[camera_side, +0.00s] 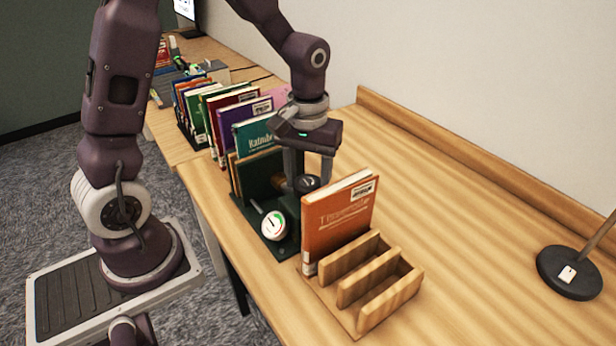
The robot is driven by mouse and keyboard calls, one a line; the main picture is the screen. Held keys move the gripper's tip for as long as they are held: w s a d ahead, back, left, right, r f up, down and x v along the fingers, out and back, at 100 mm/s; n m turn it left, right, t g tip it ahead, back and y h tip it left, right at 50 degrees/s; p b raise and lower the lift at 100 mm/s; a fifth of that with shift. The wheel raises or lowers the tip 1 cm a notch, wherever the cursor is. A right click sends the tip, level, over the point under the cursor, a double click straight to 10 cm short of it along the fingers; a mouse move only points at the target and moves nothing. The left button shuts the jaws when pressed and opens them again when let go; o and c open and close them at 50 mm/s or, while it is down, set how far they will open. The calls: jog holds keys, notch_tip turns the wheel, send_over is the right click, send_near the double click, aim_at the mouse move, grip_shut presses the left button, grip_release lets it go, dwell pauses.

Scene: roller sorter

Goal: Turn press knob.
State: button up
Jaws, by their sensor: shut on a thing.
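A white round gauge with a green and red dial (273,225) faces the front of the press. My gripper (309,178) points down over the press, with its fingers on either side of the knob and shut on it. The knob's far side is partly hidden by the fingers.
An orange book (337,217) stands upright in a wooden slotted rack (372,287) just right of the press. Several books (255,137) stand in a row behind the press. A dark lamp base (569,272) is at far right. The table's right middle (455,215) is clear.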

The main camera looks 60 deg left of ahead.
jog(key=shift+m, duration=0.3)
jog(key=m, duration=0.4)
jog(key=shift+m, duration=3)
jog(key=o, duration=1.4)
jog(key=shift+c, duration=0.2)
jog(key=shift+r, duration=0.1)
